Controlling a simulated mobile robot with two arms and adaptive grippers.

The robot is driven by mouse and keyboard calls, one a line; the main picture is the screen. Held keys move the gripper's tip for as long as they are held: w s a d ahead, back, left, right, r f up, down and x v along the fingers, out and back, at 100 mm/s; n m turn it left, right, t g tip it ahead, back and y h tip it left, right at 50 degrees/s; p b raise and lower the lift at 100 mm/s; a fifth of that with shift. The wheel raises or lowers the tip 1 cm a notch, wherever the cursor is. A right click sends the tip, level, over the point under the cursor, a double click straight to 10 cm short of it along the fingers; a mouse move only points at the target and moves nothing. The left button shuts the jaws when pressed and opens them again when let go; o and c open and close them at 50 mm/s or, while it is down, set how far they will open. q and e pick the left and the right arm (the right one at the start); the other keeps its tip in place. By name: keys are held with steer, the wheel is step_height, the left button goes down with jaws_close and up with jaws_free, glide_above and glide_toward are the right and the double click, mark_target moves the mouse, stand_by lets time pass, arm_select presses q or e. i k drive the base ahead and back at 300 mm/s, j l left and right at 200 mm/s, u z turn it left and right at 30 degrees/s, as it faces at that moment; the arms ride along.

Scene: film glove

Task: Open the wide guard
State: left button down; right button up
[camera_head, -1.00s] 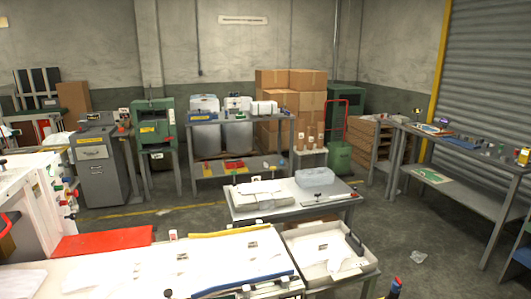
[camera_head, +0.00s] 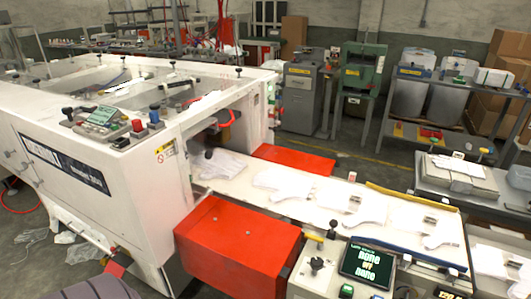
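A white machine (camera_head: 95,150) with a long body fills the left of the head view. A red box-like cover (camera_head: 240,245) sits at its near right side, beside the white conveyor bed (camera_head: 310,195). A flat red panel (camera_head: 295,158) lies on the far side of the bed. I cannot tell which part is the wide guard; no label for it is readable. White glove-like film pieces (camera_head: 285,182) lie flat along the bed, which runs into a dark opening in the machine. Neither gripper is in view.
A control box with a lit screen (camera_head: 368,263) stands at the near end of the bed. Buttons and a small green panel (camera_head: 103,116) sit on the machine's top. Grey and green cabinets (camera_head: 304,95) stand behind. Crumpled film (camera_head: 82,252) lies on the floor at left.

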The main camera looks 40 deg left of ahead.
mark_target(270, 241)
steer(key=u, duration=1.5)
